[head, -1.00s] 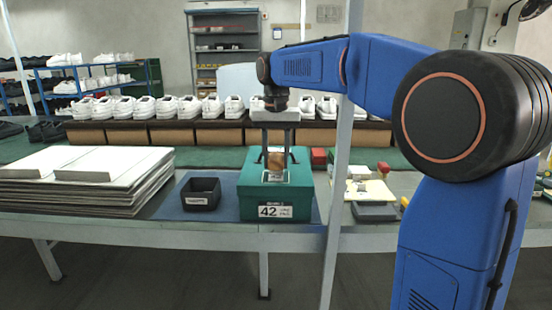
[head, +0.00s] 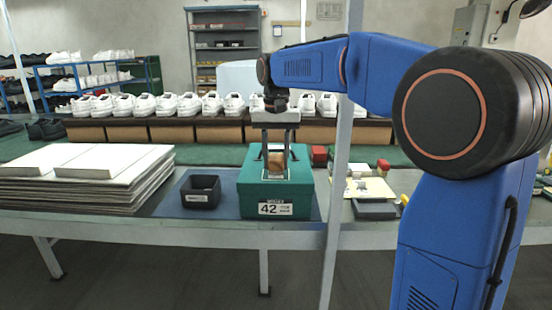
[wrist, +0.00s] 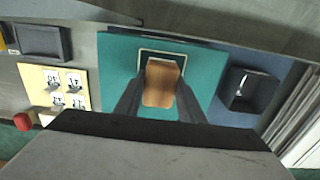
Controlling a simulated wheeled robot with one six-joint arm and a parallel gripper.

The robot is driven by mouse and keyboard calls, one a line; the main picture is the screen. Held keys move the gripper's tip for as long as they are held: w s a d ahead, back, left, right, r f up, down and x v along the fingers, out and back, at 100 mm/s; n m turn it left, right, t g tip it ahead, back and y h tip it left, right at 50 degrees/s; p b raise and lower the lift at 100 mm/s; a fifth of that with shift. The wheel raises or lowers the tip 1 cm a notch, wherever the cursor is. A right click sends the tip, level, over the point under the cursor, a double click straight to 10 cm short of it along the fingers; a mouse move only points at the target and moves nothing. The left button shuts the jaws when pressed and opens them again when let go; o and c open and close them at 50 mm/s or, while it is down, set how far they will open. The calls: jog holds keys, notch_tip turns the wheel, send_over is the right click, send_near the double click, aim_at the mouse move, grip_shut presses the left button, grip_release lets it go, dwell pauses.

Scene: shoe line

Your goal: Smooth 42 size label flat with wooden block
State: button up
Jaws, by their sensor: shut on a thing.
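The wooden block (head: 276,162) is held between the two fingers of my gripper (head: 276,172), over the lid of the green shoe box (head: 246,190). In the wrist view, the block (wrist: 160,82) sits between the fingers (wrist: 158,100) and covers much of a pale-edged rectangle (wrist: 176,56) on the lid. I cannot tell for sure whether the block touches the lid. A white label reading 42 (head: 283,208) is on the box's front face and looks flat.
A black open bin (head: 201,192) stands left of the box, beside stacked cardboard sheets (head: 80,190). To the right are a yellow card (head: 372,188), a dark grey pad (head: 376,210) and a red object (head: 319,155). A grey post (head: 338,180) rises close to the box's right side.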

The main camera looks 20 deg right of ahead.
jog(key=shift+f, duration=0.4)
jog(key=shift+s, duration=0.1)
jog(key=shift+s+a, duration=0.3)
jog(key=shift+s, duration=0.6)
jog(key=shift+s+a, duration=0.3)
jog(key=shift+s, duration=0.6)
jog(key=shift+f, duration=0.1)
jog(key=shift+w+d, duration=0.3)
jog(key=shift+w, duration=0.65)
jog(key=shift+w+d, duration=0.3)
jog(key=shift+w, duration=0.65)
jog(key=shift+r, duration=3.1)
